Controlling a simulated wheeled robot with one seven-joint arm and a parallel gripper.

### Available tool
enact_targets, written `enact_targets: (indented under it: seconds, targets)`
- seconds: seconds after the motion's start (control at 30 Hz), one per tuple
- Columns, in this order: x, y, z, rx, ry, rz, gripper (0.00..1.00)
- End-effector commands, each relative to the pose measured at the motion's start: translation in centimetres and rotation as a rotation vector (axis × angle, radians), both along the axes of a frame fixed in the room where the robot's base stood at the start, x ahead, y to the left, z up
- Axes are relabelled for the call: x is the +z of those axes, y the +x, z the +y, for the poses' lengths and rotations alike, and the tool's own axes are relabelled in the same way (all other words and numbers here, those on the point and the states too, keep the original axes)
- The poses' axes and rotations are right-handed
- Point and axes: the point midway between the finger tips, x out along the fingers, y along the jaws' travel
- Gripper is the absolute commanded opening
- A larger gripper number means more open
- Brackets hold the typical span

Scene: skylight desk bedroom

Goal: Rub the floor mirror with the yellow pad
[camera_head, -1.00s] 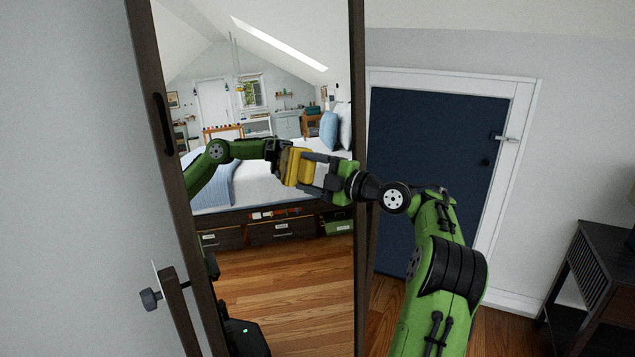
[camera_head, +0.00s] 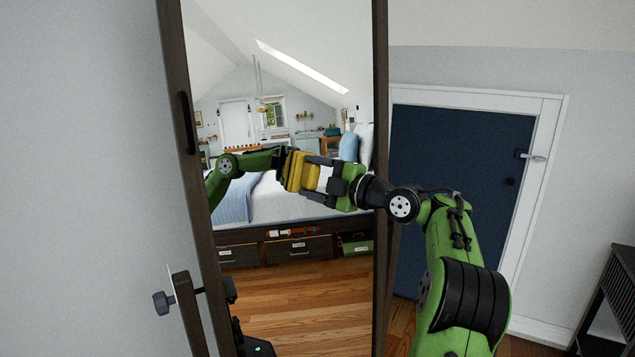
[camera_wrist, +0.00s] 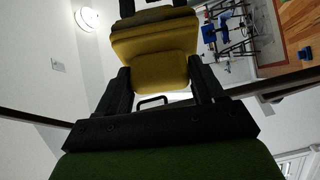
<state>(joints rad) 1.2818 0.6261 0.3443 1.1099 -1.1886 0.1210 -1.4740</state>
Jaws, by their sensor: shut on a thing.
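The floor mirror (camera_head: 290,295) is a tall glass in a dark wooden frame. It stands left of centre in the head view and reflects the room and my arm. My gripper (camera_head: 318,178) reaches in from the right in front of the glass. It is shut on the yellow pad (camera_head: 311,178), whose face is turned to the mirror. The pad's reflection sits directly against it on the left. In the wrist view the pad (camera_wrist: 160,68) is between the two dark fingers, with its reflection just beyond. The pad is at or very near the glass; I cannot tell whether it touches.
The mirror's stand has a knob (camera_head: 162,304) at lower left, beside a plain grey wall. A navy door (camera_head: 455,150) in a white frame is behind my arm on the right. A dark slatted table (camera_head: 612,300) stands at the right edge. The bed and drawers are reflections.

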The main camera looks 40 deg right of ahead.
Motion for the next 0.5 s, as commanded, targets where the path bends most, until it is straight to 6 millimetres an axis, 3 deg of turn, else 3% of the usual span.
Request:
enact_targets:
  seconds: [0.07, 0.5]
  targets:
    - [1.1, 0.0, 0.1, 0.001, -0.002, -0.002, 0.44]
    - [1.2, -0.5, -3.5, -0.003, -0.001, 0.0, 0.44]
